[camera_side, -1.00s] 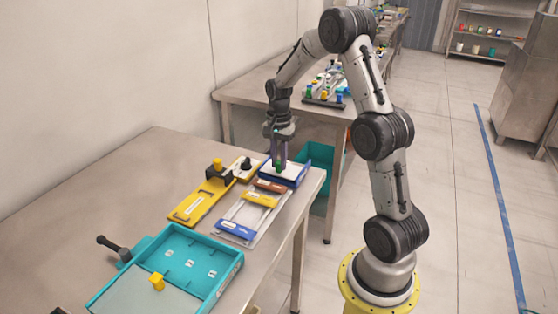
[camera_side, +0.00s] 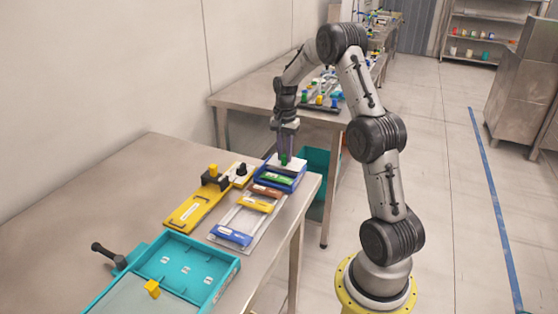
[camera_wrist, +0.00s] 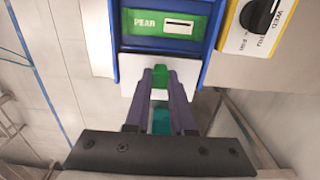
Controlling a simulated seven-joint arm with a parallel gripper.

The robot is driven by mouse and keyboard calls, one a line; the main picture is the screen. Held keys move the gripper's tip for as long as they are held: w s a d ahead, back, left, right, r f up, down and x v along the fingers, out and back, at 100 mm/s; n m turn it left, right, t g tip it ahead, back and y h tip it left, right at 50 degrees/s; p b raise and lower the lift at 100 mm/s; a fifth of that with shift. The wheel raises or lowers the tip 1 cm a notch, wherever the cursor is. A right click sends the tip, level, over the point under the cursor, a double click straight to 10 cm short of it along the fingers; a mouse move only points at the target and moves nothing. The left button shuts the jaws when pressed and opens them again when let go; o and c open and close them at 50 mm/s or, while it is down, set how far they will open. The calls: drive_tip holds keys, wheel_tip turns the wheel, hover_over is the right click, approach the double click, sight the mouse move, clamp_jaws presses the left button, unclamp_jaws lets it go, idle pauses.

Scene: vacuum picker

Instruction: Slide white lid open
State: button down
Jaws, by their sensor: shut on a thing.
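The white lid (camera_side: 291,168) sits at the far end of the blue box, slid partly clear of it. It also shows in the wrist view (camera_wrist: 196,76). A green knob (camera_wrist: 160,72) stands on the lid. My gripper (camera_side: 285,157) is shut on the green knob; its fingers (camera_wrist: 160,74) flank it in the wrist view. The blue box (camera_wrist: 211,38) is uncovered at its near part. A green block labelled PEAR (camera_wrist: 140,24) lies inside it.
Brown (camera_side: 267,190), yellow (camera_side: 255,203) and blue (camera_side: 231,236) labelled blocks lie along a rail tray. A yellow slider board (camera_side: 189,213) and a teal box (camera_side: 212,277) stand nearby. The table edge is close to the right.

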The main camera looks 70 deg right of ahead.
drive_tip(key=shift+d+r, duration=0.1)
drive_tip(key=shift+d, duration=0.25)
drive_tip(key=c, duration=1)
unclamp_jaws()
drive_tip(key=shift+o, duration=1.2)
drive_tip(key=shift+a, duration=0.1)
wheel_tip(320, 180, up, 14)
